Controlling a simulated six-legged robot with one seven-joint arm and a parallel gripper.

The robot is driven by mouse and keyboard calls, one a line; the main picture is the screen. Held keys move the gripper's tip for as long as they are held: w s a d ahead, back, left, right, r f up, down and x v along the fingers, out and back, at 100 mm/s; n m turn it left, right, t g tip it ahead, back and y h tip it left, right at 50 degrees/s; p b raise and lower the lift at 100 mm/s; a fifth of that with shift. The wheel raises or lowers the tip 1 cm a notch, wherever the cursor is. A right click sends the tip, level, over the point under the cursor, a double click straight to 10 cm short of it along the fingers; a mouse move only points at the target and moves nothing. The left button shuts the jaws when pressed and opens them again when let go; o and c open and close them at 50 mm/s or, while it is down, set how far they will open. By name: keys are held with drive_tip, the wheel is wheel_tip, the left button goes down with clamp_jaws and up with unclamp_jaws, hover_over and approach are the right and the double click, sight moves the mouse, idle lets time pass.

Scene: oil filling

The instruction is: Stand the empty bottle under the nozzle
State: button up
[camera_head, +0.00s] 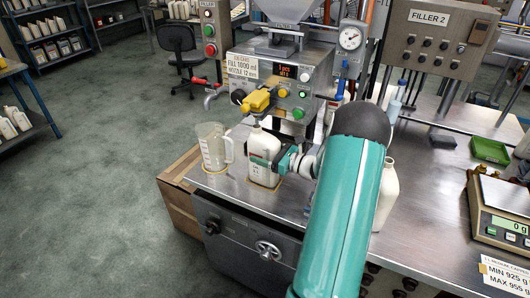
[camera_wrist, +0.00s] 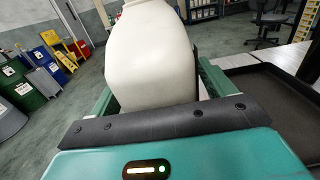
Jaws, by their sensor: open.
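A white bottle (camera_head: 262,148) with a label stands upright on the steel bench, on a yellow-edged spot (camera_head: 266,184). It is below the yellow-bodied nozzle (camera_head: 256,101) of the filler, its neck close under it. The exact gap and the nozzle tip are hard to make out. In the wrist view the bottle (camera_wrist: 152,62) fills the space between the two open green fingers (camera_wrist: 158,95). I cannot tell whether either finger touches it.
A clear measuring jug (camera_head: 212,147) stands just left of the bottle. Another white bottle (camera_head: 387,195) is partly hidden behind my arm. A scale (camera_head: 500,208) and a green tray (camera_head: 489,151) are at the right. The bench's front edge is close.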

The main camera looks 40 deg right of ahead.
drive_tip(key=v, duration=0.7)
drive_tip(key=shift+s, duration=0.25)
drive_tip(key=shift+d, duration=0.1)
